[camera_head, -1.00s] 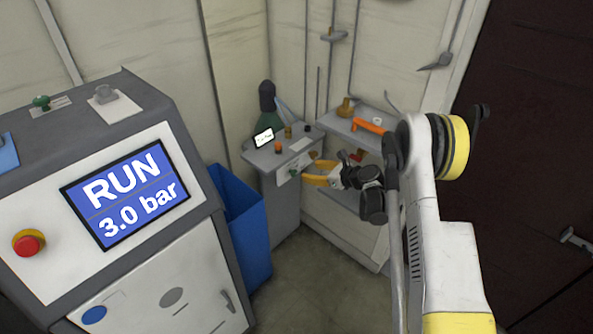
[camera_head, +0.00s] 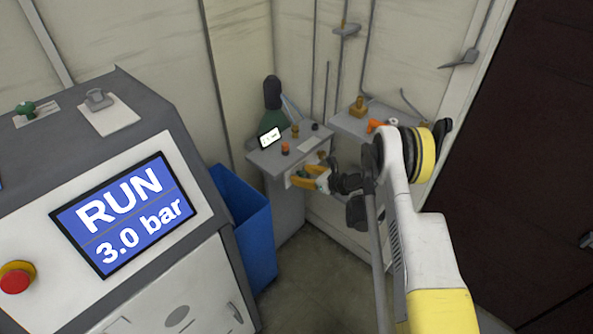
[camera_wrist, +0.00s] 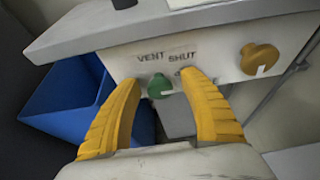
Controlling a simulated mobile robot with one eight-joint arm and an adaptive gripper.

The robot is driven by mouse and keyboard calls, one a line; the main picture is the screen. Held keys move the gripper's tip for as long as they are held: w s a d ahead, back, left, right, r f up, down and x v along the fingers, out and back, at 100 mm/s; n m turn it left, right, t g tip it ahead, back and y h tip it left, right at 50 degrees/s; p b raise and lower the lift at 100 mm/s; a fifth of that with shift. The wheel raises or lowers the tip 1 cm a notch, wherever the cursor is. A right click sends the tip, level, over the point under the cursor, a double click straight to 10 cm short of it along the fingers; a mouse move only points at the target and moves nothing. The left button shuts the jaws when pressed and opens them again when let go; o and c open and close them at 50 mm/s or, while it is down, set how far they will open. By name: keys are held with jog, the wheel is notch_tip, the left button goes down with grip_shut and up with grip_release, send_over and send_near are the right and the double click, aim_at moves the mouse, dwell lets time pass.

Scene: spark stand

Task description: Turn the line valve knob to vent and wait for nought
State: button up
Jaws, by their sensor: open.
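In the wrist view a green knob (camera_wrist: 160,86) sits on the pale front panel (camera_wrist: 215,65) of a small cabinet, below the printed words VENT and SHUT. A pale mark shows at its right side. My gripper (camera_wrist: 158,80) is open, its two yellow fingers on either side of the knob in the picture; I cannot tell whether they touch it. The right finger hides part of the panel and its lettering. In the head view my gripper (camera_head: 312,178) is at the cabinet's front. The large screen (camera_head: 127,215) reads RUN, 3.0 bar.
A brass-coloured knob (camera_wrist: 260,58) with a white mark is on the same panel, right of the fingers. A blue bin (camera_head: 245,225) stands left of the cabinet. A small lit display (camera_head: 270,137) is on the cabinet top (camera_head: 275,157). A red button (camera_head: 15,278) is on the console.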

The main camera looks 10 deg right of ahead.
jog(key=shift+s, duration=0.1)
jog(key=shift+c, duration=0.8)
grip_shut()
jog(key=n+t+h, duration=0.1)
jog(key=n, duration=0.1)
jog(key=shift+n, duration=0.4)
jog(key=shift+n+t+h, duration=0.4)
jog(key=shift+n, duration=0.2)
jog(key=shift+r, duration=0.1)
